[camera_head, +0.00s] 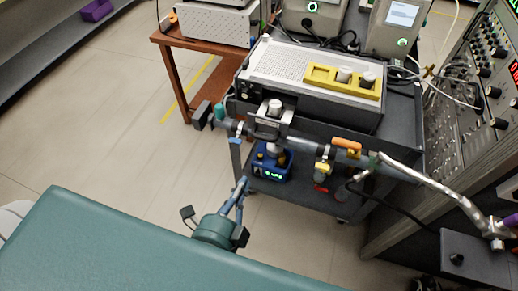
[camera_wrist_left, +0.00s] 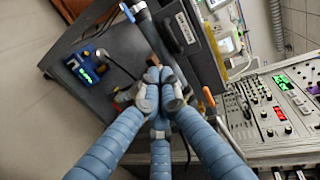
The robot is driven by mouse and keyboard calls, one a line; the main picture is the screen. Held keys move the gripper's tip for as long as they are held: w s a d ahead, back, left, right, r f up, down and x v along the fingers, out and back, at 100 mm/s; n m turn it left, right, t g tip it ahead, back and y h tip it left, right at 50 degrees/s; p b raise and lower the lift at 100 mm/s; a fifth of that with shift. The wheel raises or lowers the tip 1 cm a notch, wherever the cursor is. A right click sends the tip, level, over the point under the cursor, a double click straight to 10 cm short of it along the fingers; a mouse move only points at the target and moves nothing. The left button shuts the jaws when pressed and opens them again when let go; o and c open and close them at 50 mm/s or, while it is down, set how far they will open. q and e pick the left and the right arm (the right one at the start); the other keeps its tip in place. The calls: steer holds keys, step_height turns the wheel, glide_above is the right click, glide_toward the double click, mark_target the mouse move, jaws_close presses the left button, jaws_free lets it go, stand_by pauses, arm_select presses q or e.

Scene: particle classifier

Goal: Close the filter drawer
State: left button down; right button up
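My left gripper (camera_head: 241,184) reaches up from the lower left in the head view, with blue fingers on a teal body. In the left wrist view its blue segmented fingers (camera_wrist_left: 156,92) have their grey tips drawn together, with nothing seen between them. A horizontal dark tube carries a small housing (camera_head: 269,127) with a white-topped knob; this may hold the filter drawer, but I cannot tell how far open a drawer is. The tube (camera_wrist_left: 148,32) also shows beyond the fingertips in the wrist view. In the head view the fingertips are below and left of the housing. My right gripper is not seen.
A grey cart (camera_head: 330,205) carries a white-topped instrument (camera_head: 310,72) with a yellow tray (camera_head: 341,80). A blue device (camera_head: 271,163) sits on its lower shelf. A control rack (camera_head: 460,110) stands at the right, a wooden table (camera_head: 205,48) behind. Floor at left is clear.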

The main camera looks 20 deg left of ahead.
arm_select(q)
steer(key=r, duration=0.2)
steer(key=p, duration=0.5)
glide_toward(272, 117)
step_height(272, 117, down, 3)
steer(key=s, duration=0.3)
steer(key=shift+r, duration=0.1)
steer(key=w, duration=0.6)
steer(key=w+b, duration=0.1)
steer(key=w, duration=0.5)
steer(key=shift+d, duration=0.2)
steer(key=shift+w+b, duration=0.25)
steer(key=shift+b, duration=0.05)
steer(key=shift+r, duration=0.2)
steer(key=shift+a+r, duration=0.1)
